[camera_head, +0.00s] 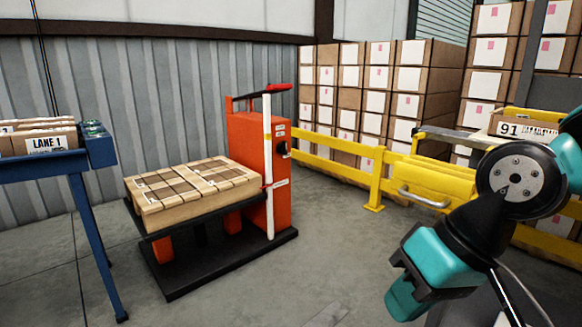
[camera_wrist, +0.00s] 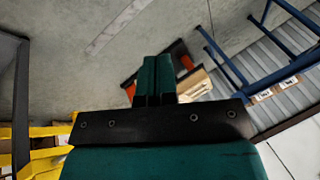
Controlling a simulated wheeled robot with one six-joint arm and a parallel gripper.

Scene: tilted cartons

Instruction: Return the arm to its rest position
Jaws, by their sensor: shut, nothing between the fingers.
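My arm (camera_head: 520,180) is teal and black and reaches in from the right edge in the head view. It is bent, with the forearm hanging down to the left. My gripper (camera_head: 402,302) is at its lower end, over open floor, to the right of the orange lift. In the wrist view my gripper (camera_wrist: 157,72) shows as two teal fingers pressed together with nothing between them. It touches nothing that I can see. Part of the arm is cut off by the right edge of the head view.
An orange lift (camera_head: 258,165) carries a pallet-like carton stack (camera_head: 195,190). A blue table (camera_head: 90,215) with a LANE 1 carton (camera_head: 45,142) stands left. A yellow rail (camera_head: 372,180) and a carton marked 91 (camera_head: 515,127) are close behind my arm. Grey floor is clear between.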

